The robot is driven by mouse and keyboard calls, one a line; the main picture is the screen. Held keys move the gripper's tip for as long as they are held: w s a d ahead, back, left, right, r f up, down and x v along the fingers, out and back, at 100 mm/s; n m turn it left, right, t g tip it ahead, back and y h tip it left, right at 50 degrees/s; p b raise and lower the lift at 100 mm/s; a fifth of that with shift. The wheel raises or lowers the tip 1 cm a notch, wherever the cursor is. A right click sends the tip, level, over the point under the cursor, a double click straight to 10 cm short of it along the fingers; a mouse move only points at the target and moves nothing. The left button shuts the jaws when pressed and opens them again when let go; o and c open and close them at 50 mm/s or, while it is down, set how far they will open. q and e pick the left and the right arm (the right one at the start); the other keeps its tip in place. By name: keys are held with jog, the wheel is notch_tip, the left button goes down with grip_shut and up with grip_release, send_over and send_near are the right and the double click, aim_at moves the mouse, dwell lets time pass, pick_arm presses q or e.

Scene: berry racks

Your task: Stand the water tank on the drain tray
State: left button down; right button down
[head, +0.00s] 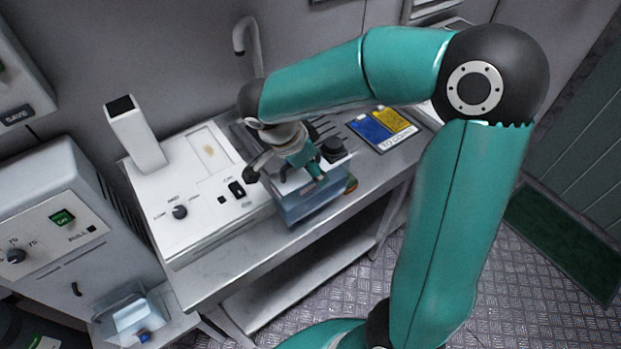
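A translucent blue box, which looks like the water tank (312,203), is at the front edge of the metal bench, below my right gripper (287,172). My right arm comes in from the right and bends down over the bench. Its wrist and fingers overlap the top of the box. I cannot tell whether the fingers touch or grip it, or whether the box rests on the bench. A dark ribbed surface, possibly the drain tray (316,127), lies behind the gripper and is partly covered by it. My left gripper is not in view.
A white machine with a knob (180,212) fills the bench's left. A blue and yellow card (383,128) lies at its right. A grey cabinet (50,225) stands left. A clear bin with a blue part (135,318) is on a low shelf. A tap (240,38) rises behind.

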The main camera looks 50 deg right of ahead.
jog(key=shift+f, duration=2.2)
jog(key=shift+c, duration=1.2)
grip_release()
